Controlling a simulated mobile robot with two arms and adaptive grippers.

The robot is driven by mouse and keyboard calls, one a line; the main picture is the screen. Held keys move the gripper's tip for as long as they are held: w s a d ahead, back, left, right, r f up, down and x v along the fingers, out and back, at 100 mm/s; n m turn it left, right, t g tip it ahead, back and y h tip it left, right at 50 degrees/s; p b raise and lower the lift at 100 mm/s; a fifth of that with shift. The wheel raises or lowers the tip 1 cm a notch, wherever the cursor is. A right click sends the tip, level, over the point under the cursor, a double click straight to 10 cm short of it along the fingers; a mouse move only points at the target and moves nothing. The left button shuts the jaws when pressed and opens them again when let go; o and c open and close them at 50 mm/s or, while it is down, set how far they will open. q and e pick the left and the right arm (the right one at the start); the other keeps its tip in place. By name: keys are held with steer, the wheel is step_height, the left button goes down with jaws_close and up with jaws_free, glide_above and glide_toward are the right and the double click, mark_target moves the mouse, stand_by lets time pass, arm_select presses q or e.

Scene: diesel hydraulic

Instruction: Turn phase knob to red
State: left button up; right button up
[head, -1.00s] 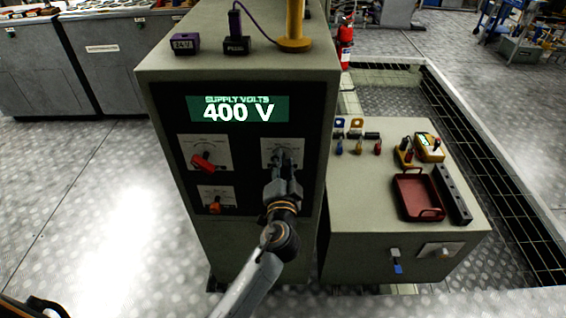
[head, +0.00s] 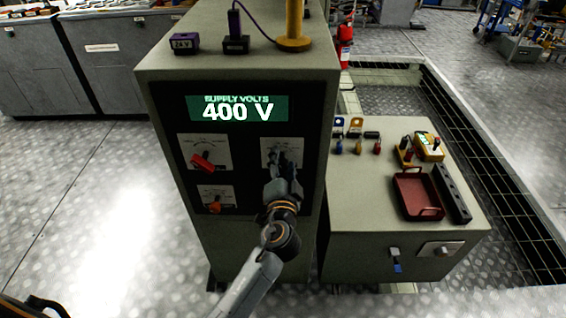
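The grey cabinet (head: 165,60) has a black front panel with a green display (head: 238,108) reading "SUPPLY VOLTS 400 V". Below it are a white plate with a red knob (head: 202,162) at upper left and a plate with an orange-red knob (head: 215,206) at lower left. A third white plate (head: 270,146) is at right. I cannot read which is the phase knob. Contact and finger opening cannot be told.
A lower grey cabinet (head: 350,215) stands at right with a red tray (head: 414,194), a black strip (head: 452,194) and a yellow meter (head: 428,147) on top. A blue-handled switch (head: 396,262) is on its front. Open floor (head: 90,220) lies at left.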

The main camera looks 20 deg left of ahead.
arm_select(q)
steer(key=v, duration=1.2)
steer(key=s+f+g+h, duration=0.1)
steer(key=s+f+g, duration=0.2)
steer(key=f, duration=0.9)
steer(key=s+f+g+h, duration=0.2)
steer(key=s+f+g, duration=0.1)
steer(key=f, duration=0.8)
steer(key=s+f+g+h, duration=0.15)
steer(key=s+f, duration=0.25)
steer(key=f, duration=0.8)
steer(key=s+a+f+n+g, duration=0.1)
steer(key=s+a+f+g, duration=0.2)
steer(key=s+f, duration=0.3)
steer(key=s+a+f+n+g+p, duration=0.1)
steer(key=s+f, duration=0.6)
steer(key=s, duration=0.7)
steer(key=s+a+f+n+g, duration=0.3)
steer(key=s+a+f+g, duration=0.2)
steer(key=s, duration=0.5)
steer(key=shift+a+f+p, duration=0.3)
steer(key=shift+a+f, duration=0.15)
steer(key=shift+f, duration=0.25)
steer(key=shift+s+h, duration=0.1)
steer(key=shift+h, duration=0.15)
